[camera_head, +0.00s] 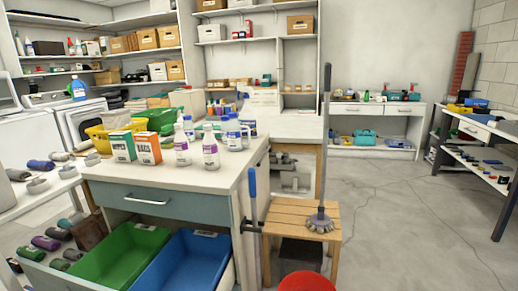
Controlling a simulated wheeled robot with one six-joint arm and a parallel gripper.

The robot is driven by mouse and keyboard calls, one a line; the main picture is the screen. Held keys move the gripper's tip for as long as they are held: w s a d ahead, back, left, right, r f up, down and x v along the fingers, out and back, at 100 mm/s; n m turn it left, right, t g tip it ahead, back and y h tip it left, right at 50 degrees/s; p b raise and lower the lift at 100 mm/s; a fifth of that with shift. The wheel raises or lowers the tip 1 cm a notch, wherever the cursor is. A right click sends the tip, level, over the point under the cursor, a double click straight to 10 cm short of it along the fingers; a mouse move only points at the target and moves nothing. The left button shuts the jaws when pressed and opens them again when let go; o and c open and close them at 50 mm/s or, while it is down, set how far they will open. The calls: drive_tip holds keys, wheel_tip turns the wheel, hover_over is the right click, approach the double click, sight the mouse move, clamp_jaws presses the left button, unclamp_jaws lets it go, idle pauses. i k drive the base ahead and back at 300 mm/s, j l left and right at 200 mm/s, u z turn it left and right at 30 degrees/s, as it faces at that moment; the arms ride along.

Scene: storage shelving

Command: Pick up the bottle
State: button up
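Several bottles stand upright on the white counter (205,178). At the front are a white bottle with a purple label (181,146) and a similar white bottle (210,150) to its right. A smaller white bottle (189,128) stands just behind them. A white and blue jug (233,132) stands further right. A blue bottle (78,89) sits on a washing machine at the far left. The frame does not show which bottle is meant. My gripper is not visible in this view.
Green and orange boxes (148,148) stand left of the bottles, before a yellow basket (108,138). Below are a green bin (125,255) and a blue bin (185,262). A wooden stool (295,213), a mop and a red bucket (305,282) stand right. Floor (415,220) is clear further right.

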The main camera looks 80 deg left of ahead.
sight(209, 145)
drive_tip(key=i+j+u, duration=0.1)
drive_tip(key=i+u, duration=0.15)
drive_tip(key=u, duration=0.2)
drive_tip(key=i+u, duration=0.2)
drive_tip(key=u, duration=0.25)
drive_tip(key=i+l+u, duration=0.1)
drive_tip(key=i+u, duration=0.15)
drive_tip(key=u, duration=0.2)
drive_tip(key=i+l+u, duration=0.15)
drive_tip(key=u, duration=0.3)
drive_tip(key=i+u, duration=0.35)
drive_tip(key=u, duration=0.15)
drive_tip(key=i+l+u, duration=0.2)
drive_tip(key=u, duration=0.3)
drive_tip(key=i+l+u, duration=0.3)
drive_tip(key=u, duration=0.2)
drive_tip(key=i, duration=0.05)
